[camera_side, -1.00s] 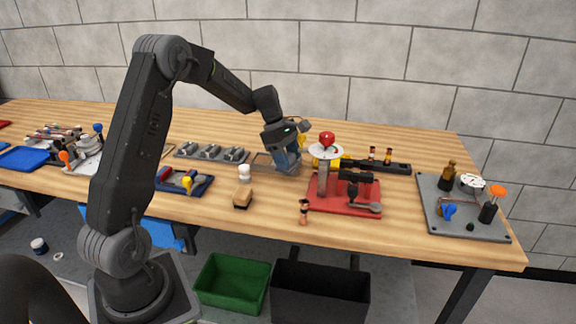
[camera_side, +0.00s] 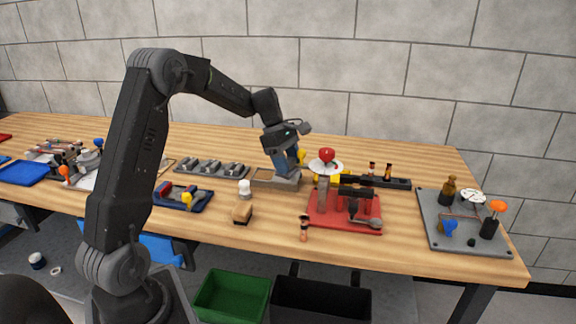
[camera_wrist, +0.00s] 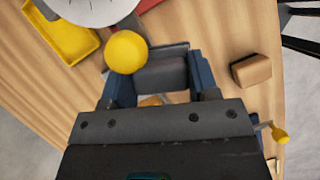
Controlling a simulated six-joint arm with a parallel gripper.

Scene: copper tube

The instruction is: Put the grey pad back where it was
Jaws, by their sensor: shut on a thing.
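The wrist housing covers the lower part of the wrist view.
A red fixture (camera_side: 332,219) with a white disc and red knob (camera_side: 326,154) stands close on the right. A yellow ball (camera_wrist: 126,52) is near the fingers. Bare bench lies behind.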

